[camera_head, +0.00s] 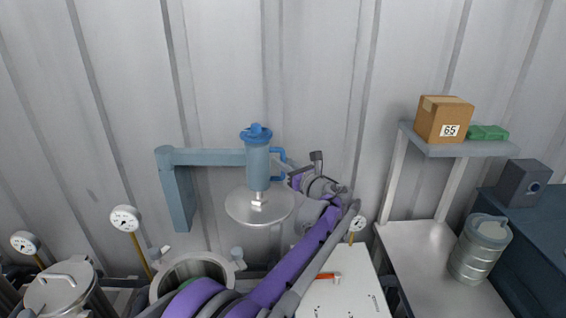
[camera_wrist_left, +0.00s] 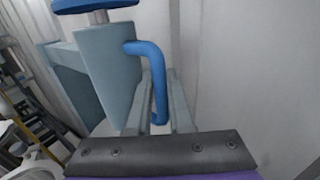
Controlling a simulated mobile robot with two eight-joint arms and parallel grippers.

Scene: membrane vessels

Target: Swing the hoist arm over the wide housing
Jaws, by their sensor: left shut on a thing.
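The hoist arm (camera_head: 205,157) is a blue-grey beam on a post, with an upright cylinder (camera_head: 257,165) at its right end. A round metal lid (camera_head: 260,206) hangs level below the cylinder. My left gripper (camera_head: 292,174) is shut on the blue handle (camera_wrist_left: 158,85) on the cylinder's right side. An open round metal housing (camera_head: 171,276) stands at lower left of the hanging lid, partly hidden by my purple arm. A lidded vessel (camera_head: 60,292) stands further left. Which of the two is the wide housing I cannot tell for sure. My right gripper is out of view.
Dial gauges (camera_head: 125,218) on thin stems stand near the vessels. A white panel with an orange lever (camera_head: 328,276) is right of my arm. A shelf (camera_head: 460,148) holds a box (camera_head: 443,120) and a green item. A metal canister (camera_head: 480,250) stands on the bench below.

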